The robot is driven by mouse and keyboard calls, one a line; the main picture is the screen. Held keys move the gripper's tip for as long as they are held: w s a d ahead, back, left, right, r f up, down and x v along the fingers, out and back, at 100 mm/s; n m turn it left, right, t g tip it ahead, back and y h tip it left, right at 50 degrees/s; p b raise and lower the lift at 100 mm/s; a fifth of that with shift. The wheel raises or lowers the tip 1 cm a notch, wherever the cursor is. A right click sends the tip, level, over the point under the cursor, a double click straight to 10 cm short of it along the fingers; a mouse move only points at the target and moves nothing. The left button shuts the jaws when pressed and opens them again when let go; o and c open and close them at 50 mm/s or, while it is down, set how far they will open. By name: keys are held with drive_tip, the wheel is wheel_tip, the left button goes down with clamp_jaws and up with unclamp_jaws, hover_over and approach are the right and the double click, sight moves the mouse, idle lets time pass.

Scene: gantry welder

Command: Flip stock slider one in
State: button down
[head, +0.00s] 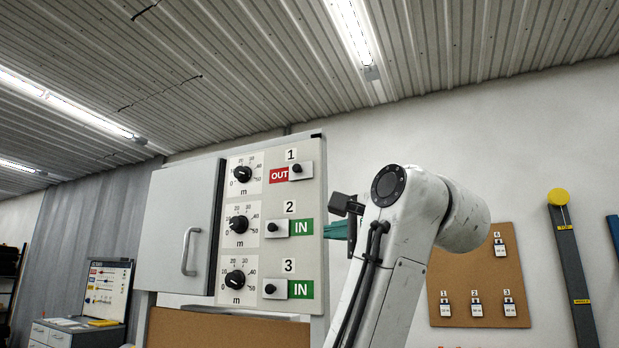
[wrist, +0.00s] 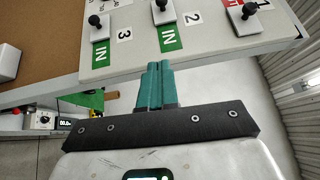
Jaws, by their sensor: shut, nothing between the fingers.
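Slider one (head: 301,171) is a pale plate with a black knob on the upright panel, under the number 1. It sits to the right, with a red OUT label showing at its left. In the wrist view slider one (wrist: 243,22) is at the top right, with only a bit of red showing. My gripper (wrist: 158,66) has teal fingers, shut and empty, near the panel edge by slider two's green IN label. In the head view my gripper (head: 337,231) is at the panel's right edge, partly hidden by my arm. Whether it touches the panel cannot be told.
Slider two (head: 277,228) and slider three (head: 274,289) sit left with green IN labels showing. Dials (head: 239,224) stand left of the sliders. A grey door with a handle (head: 188,251) is further left. A corkboard (head: 455,265) with tags hangs at right.

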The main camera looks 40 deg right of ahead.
drive_tip(key=s+r+m+t, duration=0.1)
drive_tip(key=s+r+m, duration=0.1)
drive_tip(key=s+r, duration=0.5)
wheel_tip(320, 180, up, 3)
drive_tip(key=shift+a+f+t+h, duration=0.2)
drive_tip(key=shift+t+h, duration=0.2)
drive_tip(key=shift+w, duration=0.1)
drive_tip(key=p, duration=0.4)
approach(301, 170)
drive_tip(key=w+d, duration=0.2)
drive_tip(key=d, duration=0.1)
drive_tip(key=shift+d, duration=0.25)
drive_tip(key=w, duration=0.1)
drive_tip(key=w+a+p, duration=0.1)
drive_tip(key=w+r+p, duration=0.1)
drive_tip(key=shift+a, duration=0.3)
drive_tip(key=shift+w+a, duration=0.25)
drive_tip(key=shift+w, duration=0.1)
drive_tip(key=shift+s, duration=0.1)
